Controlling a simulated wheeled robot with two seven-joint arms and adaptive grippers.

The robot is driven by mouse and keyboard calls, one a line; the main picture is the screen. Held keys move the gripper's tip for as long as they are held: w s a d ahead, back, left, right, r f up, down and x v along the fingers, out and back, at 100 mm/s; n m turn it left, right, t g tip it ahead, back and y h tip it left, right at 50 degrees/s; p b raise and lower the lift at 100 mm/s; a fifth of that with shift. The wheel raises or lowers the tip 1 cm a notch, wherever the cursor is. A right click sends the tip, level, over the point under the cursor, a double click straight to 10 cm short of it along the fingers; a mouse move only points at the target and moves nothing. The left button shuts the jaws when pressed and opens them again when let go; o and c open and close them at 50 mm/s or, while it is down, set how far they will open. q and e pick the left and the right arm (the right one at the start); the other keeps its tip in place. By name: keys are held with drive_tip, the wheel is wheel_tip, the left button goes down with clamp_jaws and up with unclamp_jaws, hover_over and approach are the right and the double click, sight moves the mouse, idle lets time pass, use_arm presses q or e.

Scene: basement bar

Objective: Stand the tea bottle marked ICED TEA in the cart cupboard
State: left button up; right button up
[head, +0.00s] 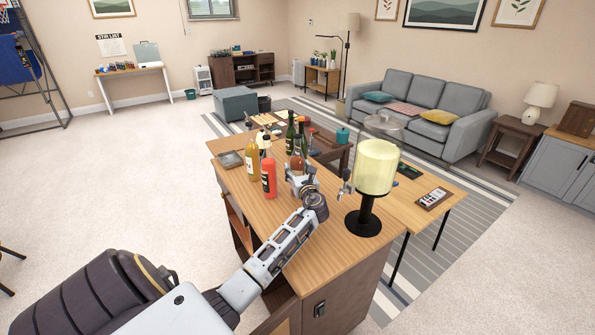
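My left gripper (299,178) is over the wooden cart top (330,238), among the bottles; its arm reaches in from the lower left. A reddish-brown bottle (298,162) stands at its fingers, partly hidden; I cannot tell whether they grip it. An amber bottle (252,160) and a red bottle (268,178) stand to the left of the gripper, and green bottles (290,134) stand behind it. No ICED TEA marking is legible. The cart's left side has an open compartment (236,218); its inside is mostly hidden. My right gripper is out of view.
A drink dispenser (376,168) on a black stand occupies the cart top to the right of the gripper. A lower table (428,212) adjoins the cart on the right. The carpet (130,195) left of the cart is clear.

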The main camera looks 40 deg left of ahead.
use_arm(q)
drive_tip(key=shift+o, duration=0.7)
drive_tip(key=shift+r, duration=0.1)
drive_tip(key=v, duration=1.2)
idle(0.3)
